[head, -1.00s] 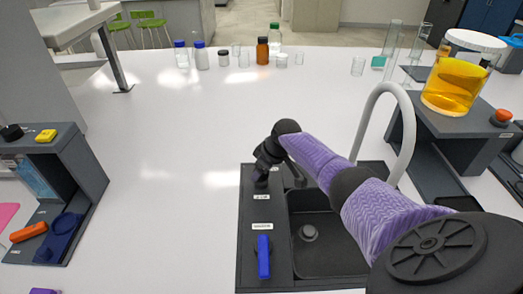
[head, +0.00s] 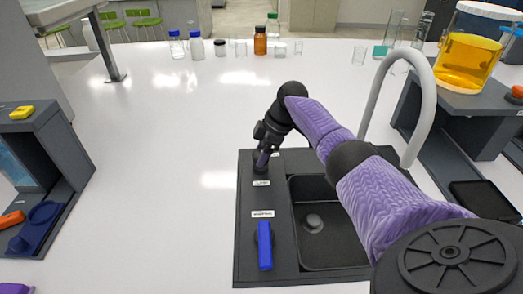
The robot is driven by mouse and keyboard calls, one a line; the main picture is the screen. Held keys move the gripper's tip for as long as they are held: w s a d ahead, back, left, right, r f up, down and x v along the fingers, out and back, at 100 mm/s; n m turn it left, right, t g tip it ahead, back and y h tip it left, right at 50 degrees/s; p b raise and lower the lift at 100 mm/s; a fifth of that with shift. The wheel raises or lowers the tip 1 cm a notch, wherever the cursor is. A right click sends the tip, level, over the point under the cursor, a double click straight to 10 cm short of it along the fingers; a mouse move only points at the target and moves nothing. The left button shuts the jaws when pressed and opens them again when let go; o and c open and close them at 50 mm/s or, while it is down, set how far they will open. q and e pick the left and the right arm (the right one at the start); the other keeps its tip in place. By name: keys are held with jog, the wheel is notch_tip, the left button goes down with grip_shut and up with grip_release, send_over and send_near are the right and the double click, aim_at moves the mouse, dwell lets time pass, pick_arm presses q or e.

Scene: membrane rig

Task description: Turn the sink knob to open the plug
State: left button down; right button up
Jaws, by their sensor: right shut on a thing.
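The dark sink (head: 335,255) is set into the white worktop, with a round grey plug (head: 313,222) in its basin. A dark panel (head: 250,200) runs along its left side. My right gripper (head: 261,161) is at the far end of this panel, pointing down and shut on a dark knob, which my fingers mostly hide. A blue lever (head: 265,245) stands nearer on the same panel, apart from the gripper. Two small white labels mark the panel, too small to read surely. My left gripper is not in view.
A grey curved tap (head: 425,110) arches behind the sink, close to my right arm. A yellow-filled vessel (head: 466,62) stands on a dark stand at right. Several bottles line the back. A dark rack (head: 60,160) stands left; the worktop between is clear.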

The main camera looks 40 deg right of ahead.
dwell(0.5)
jog(key=o, duration=1.3)
jog(key=p+v, duration=0.2)
jog(key=v, duration=0.8)
jog(key=shift+p, duration=0.3)
